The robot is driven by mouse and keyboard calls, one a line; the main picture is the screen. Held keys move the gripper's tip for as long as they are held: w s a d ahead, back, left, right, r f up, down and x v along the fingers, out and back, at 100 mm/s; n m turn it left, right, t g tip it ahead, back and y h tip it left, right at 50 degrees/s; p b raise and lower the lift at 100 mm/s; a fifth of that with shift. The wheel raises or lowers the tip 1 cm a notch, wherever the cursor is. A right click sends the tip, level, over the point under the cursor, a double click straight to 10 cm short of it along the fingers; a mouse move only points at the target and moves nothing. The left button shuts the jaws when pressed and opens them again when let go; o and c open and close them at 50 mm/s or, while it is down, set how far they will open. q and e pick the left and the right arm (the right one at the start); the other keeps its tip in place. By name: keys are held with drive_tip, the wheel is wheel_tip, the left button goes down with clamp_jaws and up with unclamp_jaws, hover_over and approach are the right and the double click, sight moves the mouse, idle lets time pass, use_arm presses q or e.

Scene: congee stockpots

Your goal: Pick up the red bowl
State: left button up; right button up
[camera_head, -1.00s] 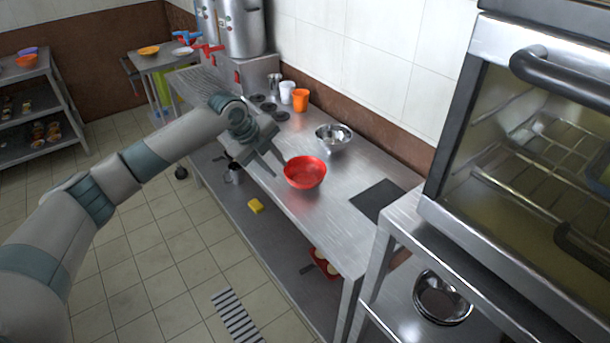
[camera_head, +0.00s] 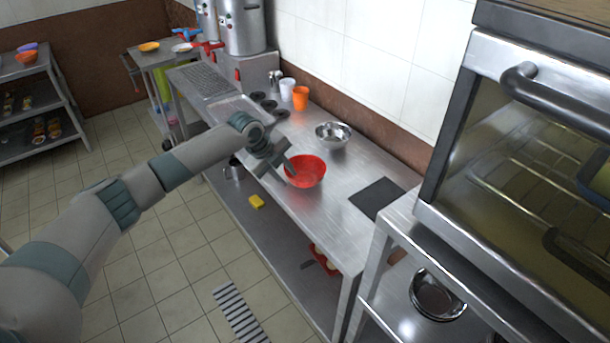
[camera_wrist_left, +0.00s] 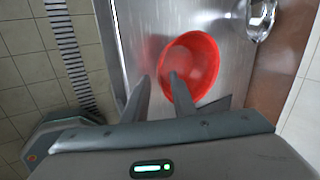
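The red bowl (camera_head: 308,173) stands upright on the steel counter (camera_head: 335,215). It also shows in the left wrist view (camera_wrist_left: 203,62). My left gripper (camera_head: 286,182) is at the bowl's left rim, with its fingers apart and nothing held. In the left wrist view the gripper (camera_wrist_left: 159,78) has one finger overlapping the bowl's inside and the other outside it, with the near rim between them. I cannot tell whether either finger touches the bowl. My right gripper is in neither view.
A steel bowl (camera_head: 332,135) stands behind the red bowl, near the wall. An orange cup (camera_head: 300,98) and a white cup (camera_head: 287,88) are farther back. A dark flat plate (camera_head: 377,198) lies to the right. An oven (camera_head: 530,140) stands at the right.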

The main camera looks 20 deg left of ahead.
sight(305, 175)
use_arm(q)
drive_tip(key=shift+p+x, duration=0.75)
drive_tip(key=shift+x, duration=1.2)
drive_tip(key=shift+d+r, duration=0.1)
drive_tip(key=shift+d, duration=0.05)
drive_tip(key=shift+c, duration=0.3)
clamp_jaws()
